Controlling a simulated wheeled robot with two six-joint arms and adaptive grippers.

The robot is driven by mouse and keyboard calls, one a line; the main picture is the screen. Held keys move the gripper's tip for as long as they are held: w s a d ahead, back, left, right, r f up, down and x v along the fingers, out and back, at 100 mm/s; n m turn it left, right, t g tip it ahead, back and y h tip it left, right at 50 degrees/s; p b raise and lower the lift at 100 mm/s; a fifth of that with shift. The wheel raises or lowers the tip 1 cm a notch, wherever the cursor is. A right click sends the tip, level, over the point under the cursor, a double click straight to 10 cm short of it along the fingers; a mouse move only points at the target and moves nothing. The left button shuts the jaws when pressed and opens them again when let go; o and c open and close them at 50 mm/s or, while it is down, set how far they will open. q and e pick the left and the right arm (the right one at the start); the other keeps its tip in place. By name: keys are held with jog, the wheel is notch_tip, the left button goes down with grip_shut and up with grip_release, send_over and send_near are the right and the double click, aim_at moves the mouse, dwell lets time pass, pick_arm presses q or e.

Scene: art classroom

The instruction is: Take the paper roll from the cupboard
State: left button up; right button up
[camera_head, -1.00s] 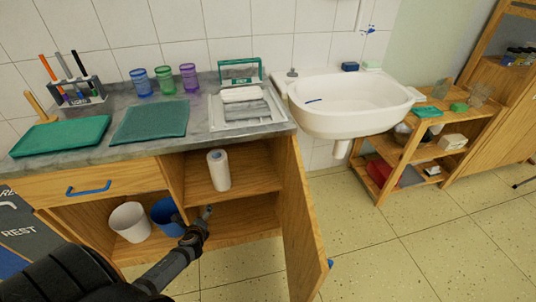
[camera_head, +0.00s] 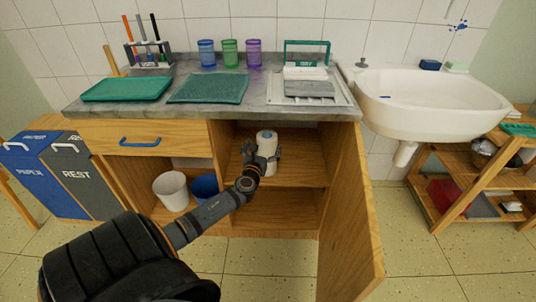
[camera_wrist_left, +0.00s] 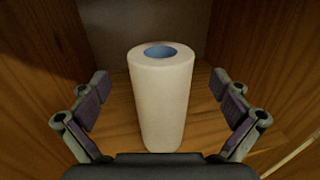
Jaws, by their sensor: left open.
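The white paper roll (camera_head: 266,140) stands upright on the upper shelf of the open cupboard (camera_head: 297,172). In the left wrist view the paper roll (camera_wrist_left: 161,100) is upright, with a blue core at its top. My left gripper (camera_head: 262,152) is at the roll in the head view. In the left wrist view the left gripper's fingers (camera_wrist_left: 166,100) are open, one on each side of the roll, with gaps between them and it. The roll's lower part is partly hidden by the gripper in the head view. My right gripper is not in view.
The cupboard door (camera_head: 350,215) stands open on the right. A white bin (camera_head: 171,190) and a blue bin (camera_head: 204,187) are in the lower left compartment. The countertop (camera_head: 170,104) above holds trays and cups. A sink (camera_head: 430,103) is at the right.

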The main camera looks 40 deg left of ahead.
aim_at(267, 137)
pick_arm(q)
jog(key=b+x, duration=0.1)
jog(key=x, duration=0.3)
jog(key=shift+w, duration=0.1)
jog(key=shift+w+a, duration=0.2)
jog(key=shift+w, duration=0.25)
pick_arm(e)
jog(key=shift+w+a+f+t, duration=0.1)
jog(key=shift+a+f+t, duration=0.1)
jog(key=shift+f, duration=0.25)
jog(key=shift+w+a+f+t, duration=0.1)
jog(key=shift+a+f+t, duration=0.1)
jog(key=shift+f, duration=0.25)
pick_arm(q)
jog(key=shift+r, duration=0.1)
jog(key=shift+c, duration=0.2)
jog(key=c, duration=1.7)
